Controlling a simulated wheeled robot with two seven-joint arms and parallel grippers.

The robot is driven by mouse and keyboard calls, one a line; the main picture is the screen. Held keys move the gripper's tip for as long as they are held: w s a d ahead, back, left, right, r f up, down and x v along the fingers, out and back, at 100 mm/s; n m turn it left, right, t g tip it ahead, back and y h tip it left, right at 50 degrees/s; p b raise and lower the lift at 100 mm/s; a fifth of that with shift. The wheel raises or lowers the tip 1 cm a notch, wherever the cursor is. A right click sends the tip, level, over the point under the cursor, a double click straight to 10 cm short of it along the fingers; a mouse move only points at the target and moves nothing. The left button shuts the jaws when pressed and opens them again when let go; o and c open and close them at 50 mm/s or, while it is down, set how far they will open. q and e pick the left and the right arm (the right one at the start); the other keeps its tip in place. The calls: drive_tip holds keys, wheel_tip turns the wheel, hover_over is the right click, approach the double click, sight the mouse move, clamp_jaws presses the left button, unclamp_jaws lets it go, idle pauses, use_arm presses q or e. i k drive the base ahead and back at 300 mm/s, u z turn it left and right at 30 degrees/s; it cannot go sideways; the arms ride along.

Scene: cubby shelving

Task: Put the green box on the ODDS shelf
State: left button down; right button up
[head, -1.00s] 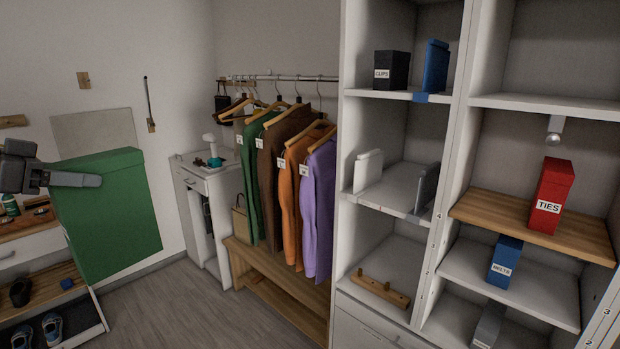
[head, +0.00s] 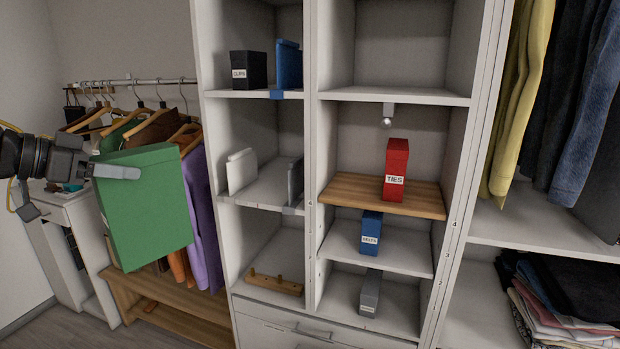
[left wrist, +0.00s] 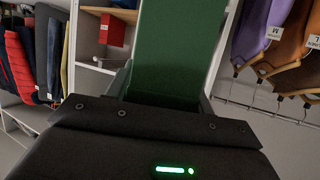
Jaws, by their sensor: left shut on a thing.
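The green box (head: 147,205) is held up at the left of the head view, in front of the hanging clothes. My left gripper (head: 118,171) is shut on its upper left part. In the left wrist view the green box (left wrist: 170,50) stands out beyond the gripper. No label shows on the box's visible faces, and I read no ODDS label on any shelf. The cubby shelving (head: 312,150) stands in the middle, apart from the box. My right gripper is not in view.
A red TIES box (head: 397,165) stands on a wooden shelf (head: 345,194). Below it are a blue BELTS box (head: 371,232) and a grey box (head: 370,292). A black CLIPS box (head: 247,69) stands upper left. The top middle cubby (head: 402,50) looks empty. Folded clothes (head: 570,300) lie lower right.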

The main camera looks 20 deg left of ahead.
sight(282, 189)
drive_tip(key=i, duration=1)
